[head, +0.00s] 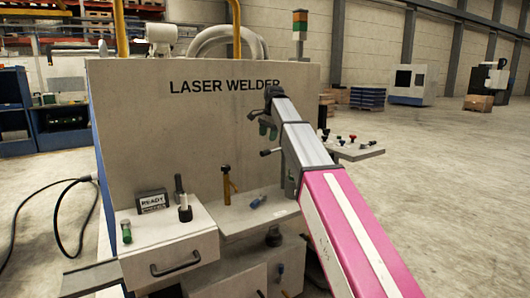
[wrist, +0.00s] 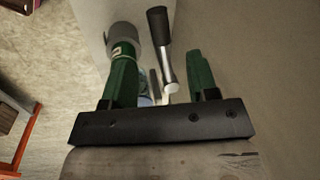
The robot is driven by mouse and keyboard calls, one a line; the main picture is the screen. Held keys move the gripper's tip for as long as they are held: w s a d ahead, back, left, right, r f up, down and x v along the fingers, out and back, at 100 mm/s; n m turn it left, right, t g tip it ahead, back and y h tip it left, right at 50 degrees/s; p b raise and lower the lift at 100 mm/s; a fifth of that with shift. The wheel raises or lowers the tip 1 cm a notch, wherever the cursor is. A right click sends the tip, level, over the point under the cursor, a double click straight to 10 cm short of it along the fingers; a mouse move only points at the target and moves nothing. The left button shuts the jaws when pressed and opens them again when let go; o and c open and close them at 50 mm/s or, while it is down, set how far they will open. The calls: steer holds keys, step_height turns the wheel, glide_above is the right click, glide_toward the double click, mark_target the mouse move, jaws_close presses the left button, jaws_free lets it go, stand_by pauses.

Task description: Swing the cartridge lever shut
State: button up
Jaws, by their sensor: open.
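My gripper (head: 267,129) is in front of the panel of the laser welder, at the end of my arm. Its two green fingers are apart in the wrist view (wrist: 159,58), with nothing clamped between them. A lever with a black grip and a metal rod (wrist: 158,30) shows between and beyond the fingers; I take it as the cartridge lever. In the head view a black-knobbed lever (head: 266,152) sticks out to the left just below my gripper. Its right end is hidden behind my arm. I cannot tell whether a finger touches it.
The laser welder panel (head: 150,125) stands close behind my gripper. A grey cylinder (wrist: 123,38) is by the left finger.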

mark_target(273, 151)
steer(key=f, duration=0.5)
steer(key=w+a+f, duration=0.1)
steer(key=f, duration=0.2)
jaws_close()
